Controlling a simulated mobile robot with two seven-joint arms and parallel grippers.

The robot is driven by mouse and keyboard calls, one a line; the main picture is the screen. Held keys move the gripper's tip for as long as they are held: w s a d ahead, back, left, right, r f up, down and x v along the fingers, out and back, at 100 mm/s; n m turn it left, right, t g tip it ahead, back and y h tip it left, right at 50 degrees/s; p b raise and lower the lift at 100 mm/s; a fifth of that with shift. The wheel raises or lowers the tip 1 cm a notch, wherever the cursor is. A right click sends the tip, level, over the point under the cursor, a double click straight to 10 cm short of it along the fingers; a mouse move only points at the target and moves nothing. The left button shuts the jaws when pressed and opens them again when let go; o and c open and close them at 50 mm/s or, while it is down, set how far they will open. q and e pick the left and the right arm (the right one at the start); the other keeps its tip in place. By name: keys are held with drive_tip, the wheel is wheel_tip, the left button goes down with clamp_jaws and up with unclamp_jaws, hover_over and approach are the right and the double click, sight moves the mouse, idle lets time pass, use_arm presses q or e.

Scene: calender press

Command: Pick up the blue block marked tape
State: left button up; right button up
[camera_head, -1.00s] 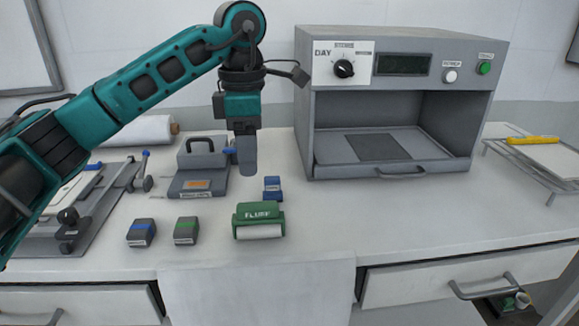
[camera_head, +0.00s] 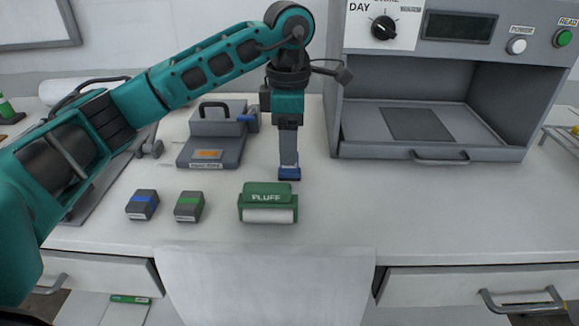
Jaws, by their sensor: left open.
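The small blue block (camera_head: 289,174) stands on the white worktop behind the green FLUFF roller. Its label is too small to read. My left gripper (camera_head: 289,164) points straight down right at the block, with its fingers open. The fingers hide the block's upper part, and I cannot tell whether they touch it. My right gripper is not in view.
The green FLUFF roller (camera_head: 267,203) lies just in front of the block. Two grey blocks, one blue-striped (camera_head: 142,204) and one green-striped (camera_head: 189,206), stand to the left. A grey press (camera_head: 213,140) is behind left; a large cabinet (camera_head: 440,152) stands right.

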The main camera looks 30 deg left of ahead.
sight(289, 169)
use_arm(q)
drive_tip(key=f, duration=0.5)
drive_tip(key=shift+w, duration=0.2)
drive_tip(key=shift+c, duration=0.4)
clamp_jaws()
